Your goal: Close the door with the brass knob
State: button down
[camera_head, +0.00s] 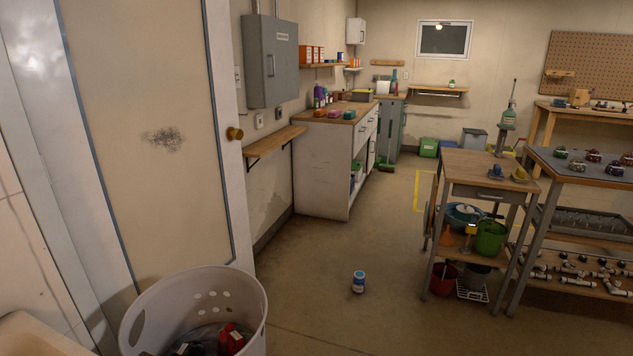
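The door (150,75) fills the left of the head view. It has a cream panel with a blue-grey border, white edges and a dark scuff mark near its middle. The brass knob (234,133) sits near its right edge. That edge stands out in front of the side wall, so the door looks open; how wide is hard to tell. Its lower part is hidden behind a white basket. My gripper is not in view.
The white basket (243,296) with dark and red items stands close in front of the door. A small blue-and-white container (358,281) is on the open floor to the right. A wooden wall shelf (275,139) lies beyond the knob. A wooden cart (488,166) stands at right.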

aim_at(131, 108)
jog(key=i, duration=1.95)
jog(key=i+u, duration=0.1)
jog(key=i, duration=0.5)
jog(key=i+l+u, duration=0.1)
jog(key=i, duration=0.5)
jog(key=i+l+u, duration=0.1)
jog(key=i, duration=0.55)
jog(key=l, duration=0.1)
